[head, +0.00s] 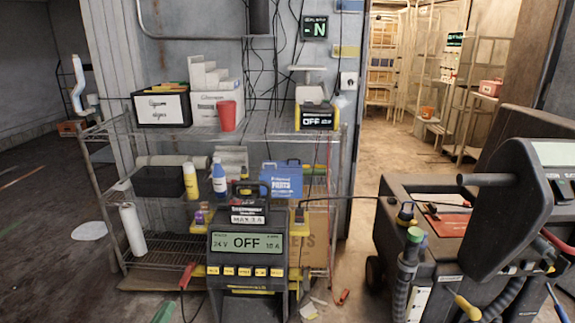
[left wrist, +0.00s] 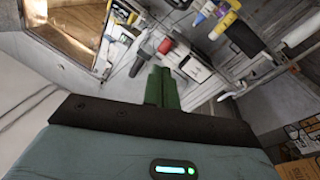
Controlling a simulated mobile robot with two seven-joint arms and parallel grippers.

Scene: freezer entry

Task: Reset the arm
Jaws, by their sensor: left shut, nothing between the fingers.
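My left gripper (head: 163,312) shows only as green fingertips at the bottom left edge of the head view, low in front of the wire shelf. In the left wrist view its two green fingers (left wrist: 161,88) are pressed together with nothing between them. The wrist's dark plate and teal housing fill the lower part of that view. My right gripper is not in view.
A wire shelf (head: 97,132) holds a red cup (head: 227,116), bottles and boxes. A dark cart-like machine (head: 440,205) is at right. A doorway with racks (head: 384,60) lies behind. Floor at left is mostly clear.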

